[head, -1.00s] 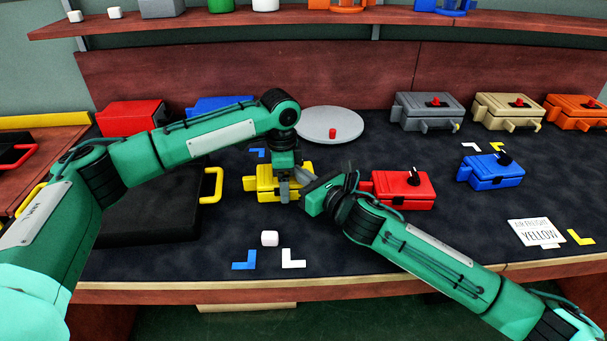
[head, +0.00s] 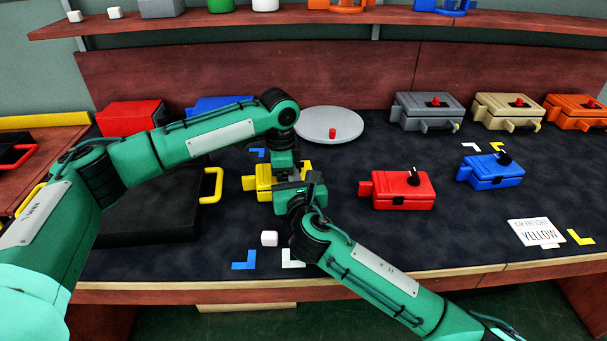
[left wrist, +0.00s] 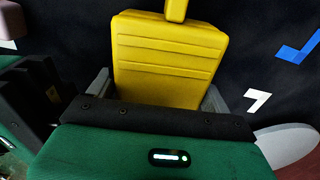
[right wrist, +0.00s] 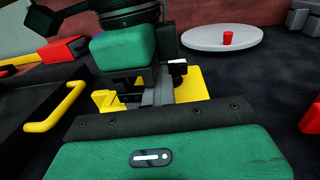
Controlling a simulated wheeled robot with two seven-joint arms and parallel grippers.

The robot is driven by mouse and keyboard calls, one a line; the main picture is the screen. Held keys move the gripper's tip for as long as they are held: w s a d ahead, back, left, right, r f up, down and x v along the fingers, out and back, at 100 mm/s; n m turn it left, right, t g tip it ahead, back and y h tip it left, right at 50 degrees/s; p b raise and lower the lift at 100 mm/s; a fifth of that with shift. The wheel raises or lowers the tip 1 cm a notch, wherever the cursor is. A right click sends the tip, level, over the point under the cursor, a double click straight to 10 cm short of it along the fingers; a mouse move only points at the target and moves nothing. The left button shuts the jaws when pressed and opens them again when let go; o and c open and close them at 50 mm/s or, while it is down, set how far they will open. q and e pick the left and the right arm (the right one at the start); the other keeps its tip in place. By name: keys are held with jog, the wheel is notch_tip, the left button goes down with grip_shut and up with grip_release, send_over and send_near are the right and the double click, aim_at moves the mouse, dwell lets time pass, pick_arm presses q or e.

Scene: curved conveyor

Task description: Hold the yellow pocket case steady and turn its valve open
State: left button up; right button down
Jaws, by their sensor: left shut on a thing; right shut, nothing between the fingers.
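The yellow pocket case (head: 264,184) lies on the dark mat, partly covered by my grippers in the head view. My left gripper (head: 284,182) reaches down from above and is shut on the case. In the left wrist view the ribbed yellow case (left wrist: 165,60) sits between its two grey fingers. My right gripper (head: 305,190) is shut and empty at the case's near right side, close to the left gripper. In the right wrist view, yellow parts of the case (right wrist: 194,84) show behind the left gripper. The case's valve is hidden; I cannot tell whether the right gripper touches it.
A red case (head: 402,190) and a blue case (head: 492,171) stand to the right. A grey round plate (head: 350,124) is behind, and a black case (head: 150,215) lies left. The mat at front right is mostly clear.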

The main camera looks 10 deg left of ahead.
pick_arm(q)
jog(key=shift+s+d, duration=0.3)
jog(key=shift+d, duration=0.3)
pick_arm(e)
jog(key=shift+a, duration=0.15)
jog(key=shift+s, duration=0.3)
pick_arm(q)
jog(key=shift+w+a, duration=0.2)
pick_arm(e)
jog(key=v, duration=0.6)
jog(key=shift+s, duration=0.35)
jog(key=shift+s+d, duration=0.3)
jog(key=shift+d, duration=0.2)
pick_arm(q)
jog(key=shift+a, duration=0.1)
jog(key=o, duration=1.2)
pick_arm(e)
jog(key=shift+w, duration=0.1)
